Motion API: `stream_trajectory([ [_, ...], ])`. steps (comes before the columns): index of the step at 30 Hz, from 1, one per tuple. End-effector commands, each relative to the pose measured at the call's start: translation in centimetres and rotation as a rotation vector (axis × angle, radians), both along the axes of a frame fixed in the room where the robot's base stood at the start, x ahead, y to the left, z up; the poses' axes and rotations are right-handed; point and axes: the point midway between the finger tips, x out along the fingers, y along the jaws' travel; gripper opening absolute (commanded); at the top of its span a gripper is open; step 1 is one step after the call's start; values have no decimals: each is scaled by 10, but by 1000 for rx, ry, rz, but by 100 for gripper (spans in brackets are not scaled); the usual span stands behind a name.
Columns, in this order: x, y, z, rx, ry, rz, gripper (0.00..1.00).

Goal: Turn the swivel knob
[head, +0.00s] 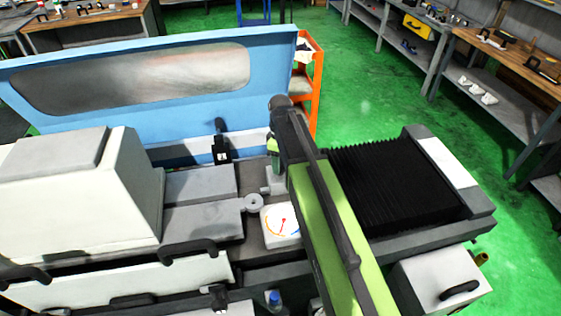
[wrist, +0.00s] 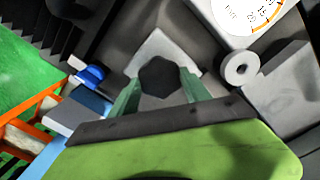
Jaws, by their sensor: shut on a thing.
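The swivel knob (wrist: 158,77) is a dark, many-sided knob on a light grey block (wrist: 165,48), seen in the wrist view. My gripper (wrist: 160,85) has its two green fingers on either side of the knob and is shut on it. In the head view my gripper (head: 274,150) is partly covered by my arm, at a grey upright block (head: 273,181) on the machine bed. The knob itself is hidden there.
A white dial gauge (head: 281,226) and a round grey wheel (head: 253,203) sit close by. A raised blue cover (head: 150,80) stands behind. A black bellows (head: 395,190) lies to the right. An orange cart (head: 314,85) stands behind the machine.

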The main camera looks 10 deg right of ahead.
Motion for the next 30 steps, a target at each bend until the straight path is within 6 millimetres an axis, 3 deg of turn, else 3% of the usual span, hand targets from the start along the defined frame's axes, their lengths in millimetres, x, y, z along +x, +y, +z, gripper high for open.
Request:
stream_trajectory([
  [30, -2, 0, 0, 1, 3, 943, 15],
])
